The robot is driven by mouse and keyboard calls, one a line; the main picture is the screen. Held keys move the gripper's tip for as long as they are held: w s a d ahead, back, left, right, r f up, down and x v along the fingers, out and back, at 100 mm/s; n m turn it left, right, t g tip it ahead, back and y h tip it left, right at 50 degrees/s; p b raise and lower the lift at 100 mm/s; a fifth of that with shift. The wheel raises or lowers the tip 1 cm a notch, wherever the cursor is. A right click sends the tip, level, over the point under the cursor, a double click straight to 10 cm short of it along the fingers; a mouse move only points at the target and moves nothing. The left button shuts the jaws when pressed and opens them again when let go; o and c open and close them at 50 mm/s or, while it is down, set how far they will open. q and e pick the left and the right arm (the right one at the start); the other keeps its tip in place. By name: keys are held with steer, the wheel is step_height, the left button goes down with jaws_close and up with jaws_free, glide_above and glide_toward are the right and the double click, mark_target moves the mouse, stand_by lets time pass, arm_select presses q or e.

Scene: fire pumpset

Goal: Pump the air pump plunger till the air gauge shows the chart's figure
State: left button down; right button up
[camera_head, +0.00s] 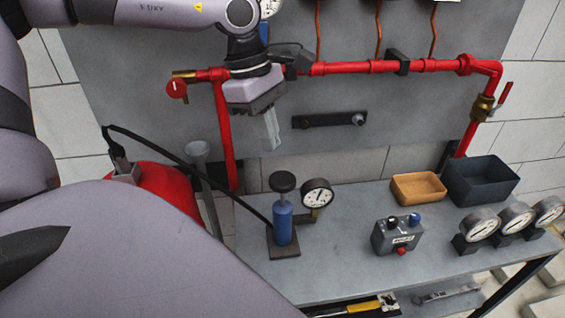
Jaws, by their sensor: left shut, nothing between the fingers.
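The air pump (282,226) is a blue cylinder standing upright on a dark square base on the grey bench. Its plunger has a round black knob (282,182) on top, close above the cylinder. A round white-faced air gauge (317,194) is joined to the pump's right side; its reading is too small to tell. My left gripper (272,144) points down, shut and empty, above and slightly left of the knob in the picture, apart from it. My right gripper does not show. I see no chart.
A black hose (183,160) runs from the pump to a red tank (165,187). Red piping (365,67) crosses the panel behind my gripper. A control box (397,235), loose gauges (480,224), an orange tray (418,187) and a dark bin (482,180) stand to the right.

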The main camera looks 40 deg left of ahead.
mark_target(279, 177)
arm_select(q)
steer(key=shift+b+x, duration=1.75)
steer(key=shift+x, duration=1.35)
